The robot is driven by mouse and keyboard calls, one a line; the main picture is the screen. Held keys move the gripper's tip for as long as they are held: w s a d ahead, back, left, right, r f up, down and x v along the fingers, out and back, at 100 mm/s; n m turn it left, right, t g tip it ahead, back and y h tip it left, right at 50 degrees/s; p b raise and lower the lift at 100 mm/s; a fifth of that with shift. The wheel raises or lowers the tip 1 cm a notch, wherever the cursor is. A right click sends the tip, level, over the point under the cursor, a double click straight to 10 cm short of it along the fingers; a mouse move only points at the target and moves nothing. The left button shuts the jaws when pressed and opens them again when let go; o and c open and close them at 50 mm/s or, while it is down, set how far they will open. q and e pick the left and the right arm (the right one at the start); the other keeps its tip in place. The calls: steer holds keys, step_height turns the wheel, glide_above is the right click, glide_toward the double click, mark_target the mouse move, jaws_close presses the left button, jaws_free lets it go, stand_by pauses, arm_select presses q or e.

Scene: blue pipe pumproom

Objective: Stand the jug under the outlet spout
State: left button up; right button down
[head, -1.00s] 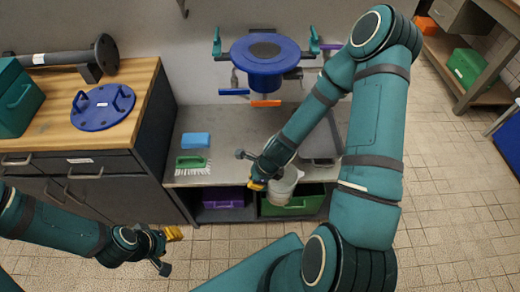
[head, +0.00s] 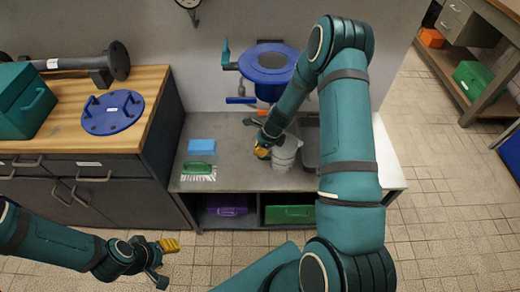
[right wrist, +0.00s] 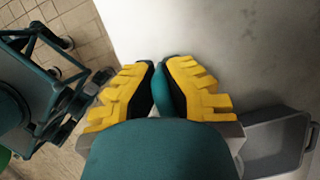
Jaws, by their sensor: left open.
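The pale grey jug (head: 287,152) is upright at the front middle of the grey bench, beside my right gripper (head: 264,146). The right gripper is shut on the jug's left side; whether the jug's base touches the bench is unclear. The right wrist view shows the yellow fingers (right wrist: 160,90) close together, with a teal and dark strip between them; the jug body is not clearly visible there. The blue round vessel (head: 270,66) on the wall is behind, and its underside and outlet spout are partly hidden by my right arm. My left gripper (head: 166,262) is open and empty, low at left.
A grey basin (head: 309,140) is right of the jug, partly behind my arm. A blue sponge (head: 202,147) and a green brush (head: 198,169) lie on the bench's left part. Purple (head: 227,209) and green (head: 289,214) bins sit below. A wooden cabinet stands left.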

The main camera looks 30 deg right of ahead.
steer(key=shift+w+d+f+b, duration=0.2)
steer(key=shift+w+f, duration=0.1)
steer(key=shift+f, duration=0.3)
steer(key=shift+w+d+f+b, duration=0.15)
steer(key=shift+w+f, duration=0.1)
steer(key=shift+f, duration=0.3)
steer(key=shift+w+d+f+b, duration=0.2)
steer(key=shift+w+f, duration=0.1)
steer(key=shift+f, duration=0.3)
steer(key=shift+f, duration=0.2)
steer(key=c, duration=1.1)
jaws_free()
steer(key=shift+c, duration=0.2)
steer(key=shift+r, duration=0.15)
